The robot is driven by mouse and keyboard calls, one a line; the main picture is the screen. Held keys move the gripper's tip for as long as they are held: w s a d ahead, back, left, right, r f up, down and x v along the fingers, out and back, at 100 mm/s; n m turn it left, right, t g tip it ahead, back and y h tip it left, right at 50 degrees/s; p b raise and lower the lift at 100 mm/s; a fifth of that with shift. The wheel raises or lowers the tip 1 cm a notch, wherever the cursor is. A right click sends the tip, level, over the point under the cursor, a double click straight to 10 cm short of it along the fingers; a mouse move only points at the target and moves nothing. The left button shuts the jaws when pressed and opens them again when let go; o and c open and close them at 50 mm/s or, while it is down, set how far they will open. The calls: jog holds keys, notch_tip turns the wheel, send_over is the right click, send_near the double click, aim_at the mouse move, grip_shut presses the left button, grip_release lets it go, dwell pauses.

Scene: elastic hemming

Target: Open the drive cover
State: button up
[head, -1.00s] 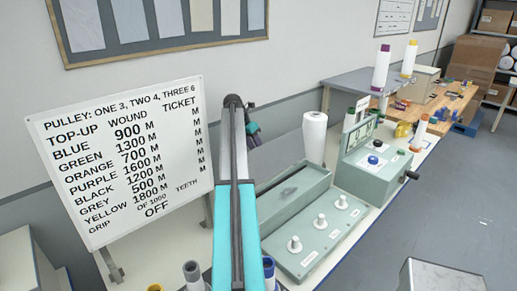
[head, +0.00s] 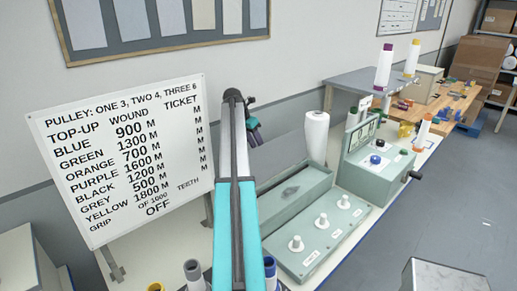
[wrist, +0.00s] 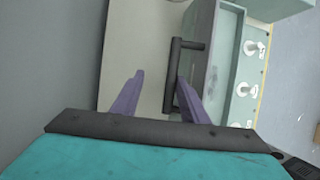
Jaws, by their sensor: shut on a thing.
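The drive cover (head: 280,158) is a grey-green panel standing up at the back of the long green box (head: 290,208), which lies open below it. In the wrist view the cover (wrist: 198,62) appears as a steep narrow face with a dark bar handle (wrist: 173,78). My gripper (wrist: 160,77) has its purple fingers on either side of the handle and is shut on it. The handle lies close to the right finger; the exact contact is hard to see. In the head view my gripper (head: 253,128) is partly hidden behind my arm.
A panel with several white knobs (head: 322,219) is at the box's front. A white cone (head: 316,137) stands behind it, and a green control unit (head: 378,165) is to the right. A lettered whiteboard (head: 120,155) stands at left. Several spools sit near the front edge.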

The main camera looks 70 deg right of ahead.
jog(key=b+v, duration=0.3)
jog(key=v, duration=0.9)
jog(key=shift+s, duration=0.15)
dwell(0.3)
